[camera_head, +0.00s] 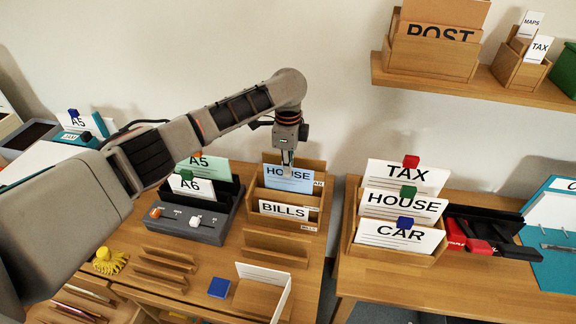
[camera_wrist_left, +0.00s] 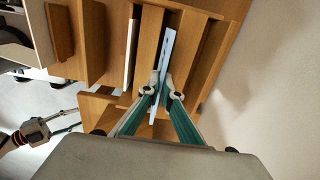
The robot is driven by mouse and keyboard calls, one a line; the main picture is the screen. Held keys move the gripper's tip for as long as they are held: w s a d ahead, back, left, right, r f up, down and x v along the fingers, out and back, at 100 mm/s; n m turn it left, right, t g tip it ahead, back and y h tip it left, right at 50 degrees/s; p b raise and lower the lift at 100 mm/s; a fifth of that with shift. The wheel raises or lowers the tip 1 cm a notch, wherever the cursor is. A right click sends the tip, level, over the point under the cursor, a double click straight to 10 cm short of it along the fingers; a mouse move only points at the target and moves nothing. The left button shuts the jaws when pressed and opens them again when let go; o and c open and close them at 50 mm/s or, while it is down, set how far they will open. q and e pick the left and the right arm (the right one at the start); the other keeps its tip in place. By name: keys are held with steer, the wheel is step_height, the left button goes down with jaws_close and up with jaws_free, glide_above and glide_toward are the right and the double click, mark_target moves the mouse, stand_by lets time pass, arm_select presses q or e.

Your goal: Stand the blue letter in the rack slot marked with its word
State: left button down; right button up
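The blue letter (camera_head: 289,178), printed HOUSE, stands upright in the wooden rack (camera_head: 256,213), behind a white BILLS letter (camera_head: 284,210). My left gripper (camera_head: 288,167) reaches down from above to its top edge. In the left wrist view, the fingertips (camera_wrist_left: 164,88) close on both sides of the blue letter (camera_wrist_left: 169,48), which lies between rack dividers. Small slot labels show on the rack's right side; the upper one is too small to read surely, and the front one seems to read BILLS. My right gripper (camera_wrist_left: 76,118) shows small at the lower left of the wrist view, its fingers apart and empty.
A second rack (camera_head: 378,252) holds TAX, HOUSE and CAR cards with coloured blocks. A wall shelf (camera_head: 500,92) carries a POST box. A blue block (camera_head: 219,287) lies in front.

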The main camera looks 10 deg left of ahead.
arm_select(q)
steer(key=shift+f, duration=0.95)
steer(key=c, duration=2.2)
jaws_free()
steer(key=o, duration=0.5)
steer(key=shift+r, duration=0.1)
steer(key=shift+r, duration=3.95)
steer(key=shift+s+f, duration=0.1)
